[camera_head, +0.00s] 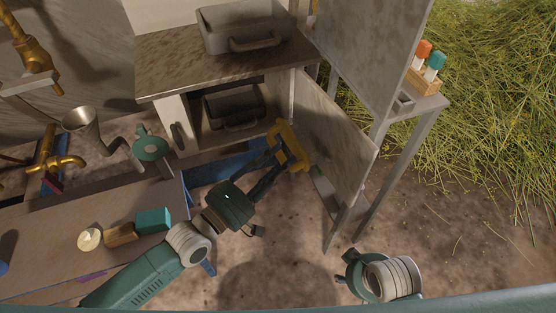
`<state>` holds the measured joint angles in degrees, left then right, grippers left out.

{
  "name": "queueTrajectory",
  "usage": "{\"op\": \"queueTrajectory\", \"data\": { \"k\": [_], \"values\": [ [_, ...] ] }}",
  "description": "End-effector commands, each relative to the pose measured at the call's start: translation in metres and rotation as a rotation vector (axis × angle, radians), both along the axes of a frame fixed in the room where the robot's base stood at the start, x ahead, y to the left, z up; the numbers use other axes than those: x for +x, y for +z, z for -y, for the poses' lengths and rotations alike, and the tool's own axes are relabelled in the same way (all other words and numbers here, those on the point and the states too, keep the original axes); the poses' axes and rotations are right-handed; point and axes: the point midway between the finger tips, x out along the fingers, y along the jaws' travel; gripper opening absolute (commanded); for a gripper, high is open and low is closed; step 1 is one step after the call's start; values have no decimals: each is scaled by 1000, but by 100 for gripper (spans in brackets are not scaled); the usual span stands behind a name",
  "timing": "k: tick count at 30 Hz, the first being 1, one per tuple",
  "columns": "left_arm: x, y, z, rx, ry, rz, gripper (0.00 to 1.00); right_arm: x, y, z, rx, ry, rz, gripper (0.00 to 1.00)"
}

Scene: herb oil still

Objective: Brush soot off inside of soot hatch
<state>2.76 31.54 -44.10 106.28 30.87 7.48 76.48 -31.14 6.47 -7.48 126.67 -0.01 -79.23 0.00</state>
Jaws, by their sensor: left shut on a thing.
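A grey hatch door (338,132) stands swung open at the right of the low cabinet, its inner face turned to the left. Its surface is mottled; I cannot tell soot from stain. My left gripper (282,160) reaches up from the lower left, its dark fingers shut on a yellow tool (288,146), which looks like a brush. The tool is in front of the cabinet, close to the door's inner face; I cannot tell whether they touch. My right gripper (355,272) is low at the right, pointing down, with its fingers hidden.
A grey tray (222,110) sits inside the cabinet, and another grey bin (241,28) stands on top. A second grey panel (372,48) stands open above the door. A side shelf (424,104) holds orange and teal-capped items. A bench (62,228) with small blocks lies left.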

Motion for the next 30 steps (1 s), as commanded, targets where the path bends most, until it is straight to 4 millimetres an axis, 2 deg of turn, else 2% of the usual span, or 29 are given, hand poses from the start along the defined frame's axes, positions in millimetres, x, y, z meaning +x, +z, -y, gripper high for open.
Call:
{"op": "queueTrajectory", "data": {
  "k": [30],
  "values": [
    [8,1,17,-2,1,2,0,7,0,0,-1,3,11,41]
  ]
}}
